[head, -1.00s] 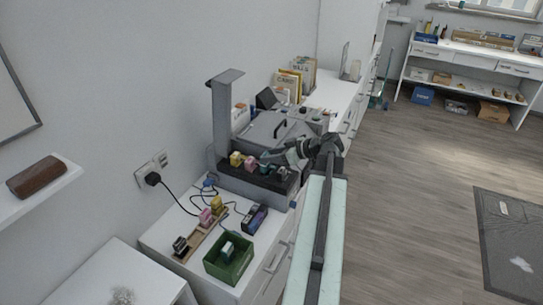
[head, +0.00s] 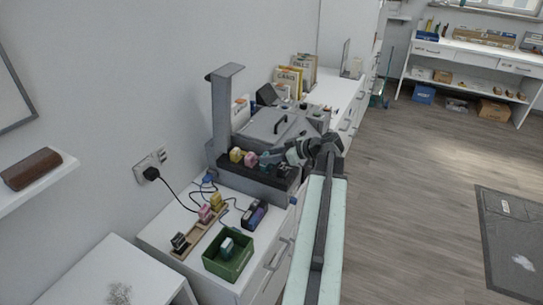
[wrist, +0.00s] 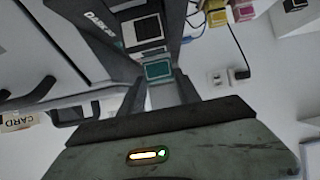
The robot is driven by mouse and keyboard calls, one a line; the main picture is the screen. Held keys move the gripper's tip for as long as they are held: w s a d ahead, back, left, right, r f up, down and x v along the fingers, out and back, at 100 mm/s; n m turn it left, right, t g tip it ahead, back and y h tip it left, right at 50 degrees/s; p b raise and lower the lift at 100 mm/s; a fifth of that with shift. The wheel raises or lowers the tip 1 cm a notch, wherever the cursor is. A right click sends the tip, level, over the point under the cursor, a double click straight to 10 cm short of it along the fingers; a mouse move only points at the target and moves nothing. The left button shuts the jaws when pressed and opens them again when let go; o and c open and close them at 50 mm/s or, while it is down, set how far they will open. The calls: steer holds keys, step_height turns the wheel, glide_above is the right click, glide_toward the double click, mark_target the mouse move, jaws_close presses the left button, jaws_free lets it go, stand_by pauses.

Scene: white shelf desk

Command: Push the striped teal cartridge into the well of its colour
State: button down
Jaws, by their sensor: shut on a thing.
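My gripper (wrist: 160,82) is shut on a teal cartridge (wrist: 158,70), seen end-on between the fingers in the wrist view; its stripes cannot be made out.
Yellow (head: 236,155) and pink (head: 251,160) cartridges stand left of my gripper on the block. A green bin (head: 240,265) holds a teal-and-white piece (head: 227,246). A wooden rack (head: 196,234) holds several cartridges. A tall grey post (head: 221,110) rises at the left.

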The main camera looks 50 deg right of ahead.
steer(key=shift+f+b, duration=1.15)
steer(key=shift+f, duration=0.1)
steer(key=c, duration=0.8)
jaws_free()
steer(key=shift+o, duration=0.2)
steer(key=p+v, duration=0.3)
steer(key=v, duration=0.3)
steer(key=shift+s+r+p, duration=0.2)
steer(key=shift+r+p, duration=0.1)
steer(key=shift+r, duration=0.05)
steer(key=shift+s+d+r, duration=0.1)
steer(key=shift+s+d, duration=0.05)
steer(key=shift+s, duration=0.45)
